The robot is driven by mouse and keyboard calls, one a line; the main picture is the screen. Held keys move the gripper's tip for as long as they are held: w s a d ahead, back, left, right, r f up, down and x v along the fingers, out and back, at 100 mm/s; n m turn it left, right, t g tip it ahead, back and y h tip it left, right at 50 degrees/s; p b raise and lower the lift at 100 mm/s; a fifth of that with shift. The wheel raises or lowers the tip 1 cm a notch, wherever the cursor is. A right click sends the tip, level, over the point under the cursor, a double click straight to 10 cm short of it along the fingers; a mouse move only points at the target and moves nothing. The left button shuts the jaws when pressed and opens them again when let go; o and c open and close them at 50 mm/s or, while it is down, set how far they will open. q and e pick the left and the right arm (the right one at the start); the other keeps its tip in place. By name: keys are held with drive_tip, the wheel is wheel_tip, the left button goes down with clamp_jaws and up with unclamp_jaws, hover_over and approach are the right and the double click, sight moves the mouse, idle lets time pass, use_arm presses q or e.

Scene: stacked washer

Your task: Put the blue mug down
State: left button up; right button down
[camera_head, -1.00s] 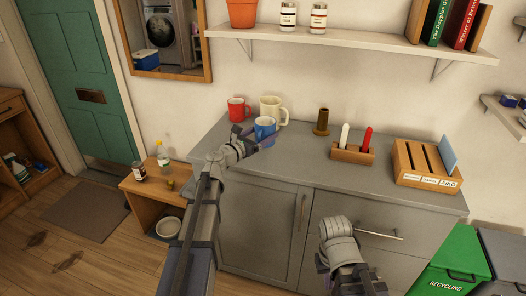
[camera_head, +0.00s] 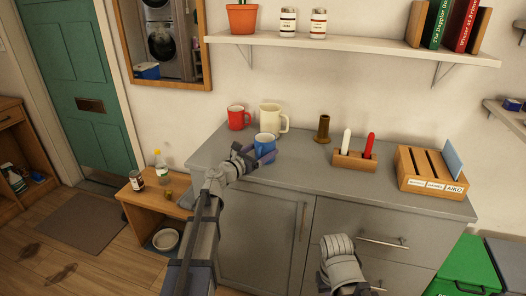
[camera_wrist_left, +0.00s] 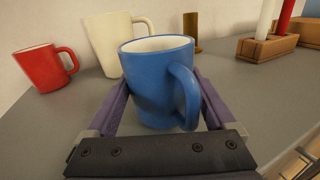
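The blue mug (camera_head: 266,145) is upright at the counter's left part, in front of the cream mug. In the left wrist view the blue mug (camera_wrist_left: 155,85) fills the middle, with its handle facing right and toward the camera. My left gripper (camera_head: 260,153) has its purple fingers on both sides of the mug and appears shut on it. Its base is partly hidden by the gripper, so I cannot tell whether it touches the grey counter (camera_head: 300,168). My right arm shows low in the head view, but its fingers are not visible.
A red mug (camera_head: 237,118) and a cream mug (camera_head: 272,116) stand behind the blue mug. A brown cylinder (camera_head: 323,128), a wooden holder with a white and a red item (camera_head: 355,160), and a slotted wooden rack (camera_head: 425,175) stand to the right. The counter's front middle is clear.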

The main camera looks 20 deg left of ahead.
use_arm(q)
drive_tip(key=shift+o, duration=0.8)
drive_tip(key=shift+r+p, duration=0.3)
drive_tip(key=v, duration=1.2)
drive_tip(key=shift+f, duration=0.15)
